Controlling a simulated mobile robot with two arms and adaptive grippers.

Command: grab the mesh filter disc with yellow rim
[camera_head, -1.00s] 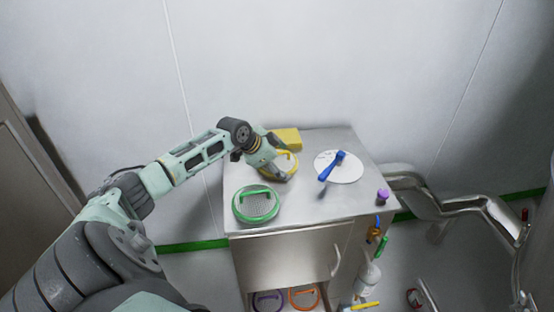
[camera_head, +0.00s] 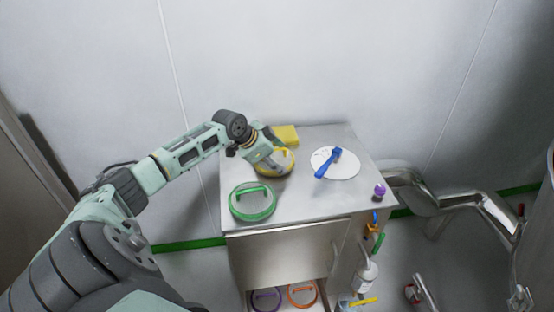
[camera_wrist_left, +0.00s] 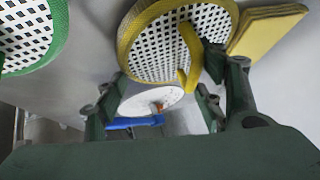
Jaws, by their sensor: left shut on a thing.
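The mesh filter disc with yellow rim (camera_head: 290,162) is at the back left of the metal cabinet top, partly hidden by my left gripper (camera_head: 273,165). In the left wrist view its white perforated mesh (camera_wrist_left: 165,45) and yellow handle (camera_wrist_left: 189,55) show large, with the handle between my fingers. My left gripper is shut on the disc by its handle. I cannot tell whether the disc still touches the cabinet top. My right gripper is not in view.
A green-rimmed mesh disc (camera_head: 253,202) lies in front. A yellow block (camera_head: 286,135) is behind. A white round plate (camera_head: 345,168) with a blue tool (camera_head: 328,162) lies to the right. A purple item (camera_head: 380,190) is near the right edge. Purple (camera_head: 266,299) and orange (camera_head: 302,294) discs sit below.

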